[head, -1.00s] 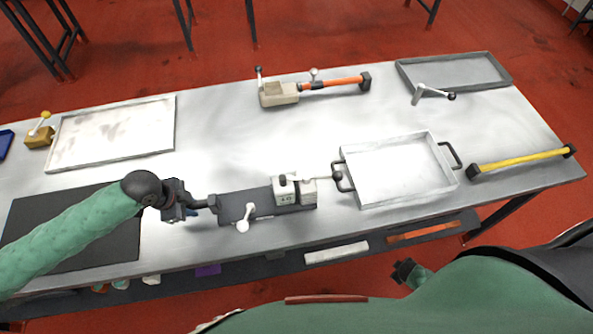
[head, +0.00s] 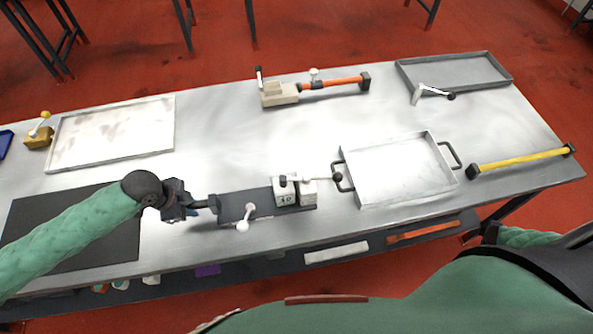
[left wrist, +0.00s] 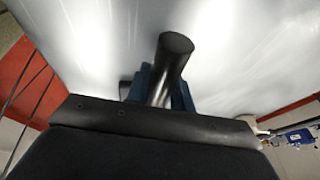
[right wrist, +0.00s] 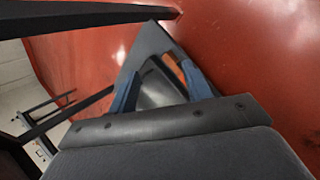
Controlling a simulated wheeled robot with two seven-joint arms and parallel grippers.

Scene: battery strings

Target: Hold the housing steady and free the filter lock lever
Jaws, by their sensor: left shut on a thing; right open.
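The housing (head: 232,207) is a dark grey flat body with a pale labelled block (head: 285,198) at its right end, lying near the table's front edge. A white lever (head: 243,226) projects from its front side. Another lever with a dark knob (head: 337,178) reaches right from the block. I cannot tell which is the filter lock lever. My left gripper (head: 192,207) is shut on the dark handle at the housing's left end; the handle (left wrist: 172,60) shows between blue fingers in the left wrist view. My right gripper (head: 488,234) is open and empty, beyond the table's front edge; its fingers (right wrist: 160,92) are apart.
A metal tray with dark handles (head: 395,188) stands right of the housing, close to the knobbed lever. A yellow bar (head: 520,160) lies farther right. A beige device with an orange handle (head: 280,94) lies behind. A lower shelf (head: 440,232) runs below the front edge.

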